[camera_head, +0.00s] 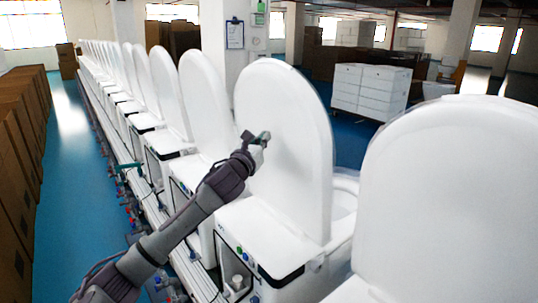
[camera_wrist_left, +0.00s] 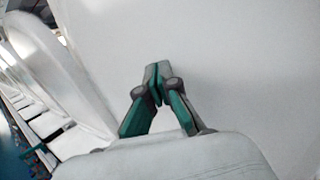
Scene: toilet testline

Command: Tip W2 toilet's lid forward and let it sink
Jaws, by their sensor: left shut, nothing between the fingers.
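A white toilet stands in the middle of the head view with its tall rounded lid (camera_head: 290,105) upright. I take it for W2; no label is readable. The seat and bowl (camera_head: 345,195) show partly past the lid's right edge. My left gripper (camera_head: 263,138) is at the near face of this lid, around mid-height and left of its middle. In the left wrist view the gripper's fingertips (camera_wrist_left: 157,72) are together with nothing between them, against the white lid surface (camera_wrist_left: 230,50). Whether they touch it I cannot tell. My right gripper is not in view.
Another upright lid (camera_head: 455,190) stands close at the right. A long row of toilets with raised lids (camera_head: 203,105) runs back to the left along the line. Brown boxes (camera_head: 20,150) stand at far left, beyond clear blue floor (camera_head: 68,165). White drawers (camera_head: 370,90) stand behind.

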